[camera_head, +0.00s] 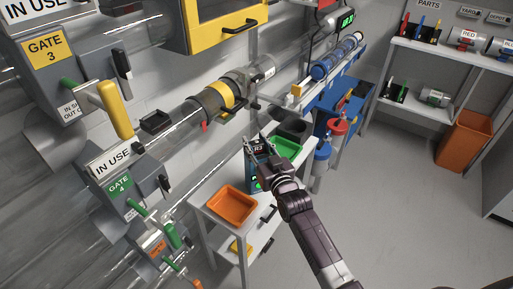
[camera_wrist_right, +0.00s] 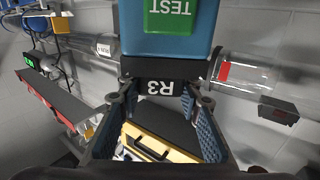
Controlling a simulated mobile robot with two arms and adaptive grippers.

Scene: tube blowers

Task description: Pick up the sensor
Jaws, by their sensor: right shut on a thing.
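In the right wrist view the sensor (camera_wrist_right: 178,40) shows a blue body, a green TEST label and a narrower black end marked R3. My right gripper (camera_head: 266,150) reaches it from the lower right in the head view. In the right wrist view the fingers of the gripper (camera_wrist_right: 160,95) are on both sides of the black R3 end, shut on it. I cannot tell whether the sensor's base touches the cart top. My left gripper is not in view.
The white cart (camera_head: 222,228) holds an orange tray (camera_head: 232,206), a green tray (camera_head: 287,147) and a dark tray. Clear pipes and gate 4 (camera_head: 121,186) crowd the left. A blue rack (camera_head: 336,115) stands behind. The grey floor (camera_head: 400,215) at right is free.

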